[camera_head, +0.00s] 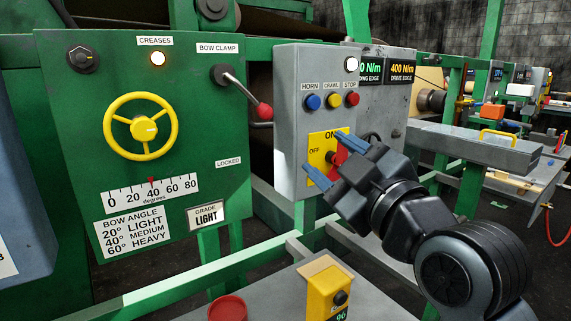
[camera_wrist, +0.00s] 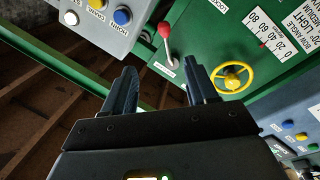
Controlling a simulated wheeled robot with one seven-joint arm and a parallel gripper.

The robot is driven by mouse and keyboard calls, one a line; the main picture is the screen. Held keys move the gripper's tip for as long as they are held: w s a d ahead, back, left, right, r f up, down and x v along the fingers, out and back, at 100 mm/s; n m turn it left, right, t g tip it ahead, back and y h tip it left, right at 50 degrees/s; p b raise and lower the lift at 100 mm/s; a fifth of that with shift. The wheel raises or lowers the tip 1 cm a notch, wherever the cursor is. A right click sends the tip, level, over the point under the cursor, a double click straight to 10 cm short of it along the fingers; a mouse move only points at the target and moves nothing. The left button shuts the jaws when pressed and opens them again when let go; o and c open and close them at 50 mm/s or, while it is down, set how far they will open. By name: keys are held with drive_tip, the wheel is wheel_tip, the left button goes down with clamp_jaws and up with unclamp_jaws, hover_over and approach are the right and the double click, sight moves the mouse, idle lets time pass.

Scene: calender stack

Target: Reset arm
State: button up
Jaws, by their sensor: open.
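My gripper (camera_head: 326,154) is in front of the yellow plate (camera_head: 318,138) of the ON/OFF switch on the grey control box (camera_head: 301,62). The red switch handle (camera_head: 340,152) is partly hidden behind the fingers. I cannot tell whether the gripper touches it. My arm reaches in from the lower right, and its wrist is bent toward the box.
Left of the box, a green panel (camera_head: 60,110) carries a yellow handwheel (camera_head: 141,127) and a red-knobbed bow clamp lever (camera_head: 264,111). Below are a yellow gauge (camera_head: 328,292) and a red cup (camera_head: 227,308) on a grey shelf. A grey beam (camera_head: 470,148) runs behind my arm.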

drive_tip(key=s+d+f+m+h+p, duration=0.1)
drive_tip(key=s+d+f+m+h, duration=0.3)
drive_tip(key=s+f, duration=0.6)
drive_tip(key=s+d+f+m+h, duration=0.2)
drive_tip(key=s+d+f+m, duration=0.45)
drive_tip(key=f, duration=0.65)
drive_tip(key=s+d+f+m+g+h, duration=0.1)
drive_tip(key=s+d+m+g+h, duration=0.1)
drive_tip(key=s, duration=2.5)
drive_tip(key=shift+d+f+m+g+p, duration=0.15)
drive_tip(key=shift+d+m+g+p, duration=0.35)
drive_tip(key=shift+d, duration=0.65)
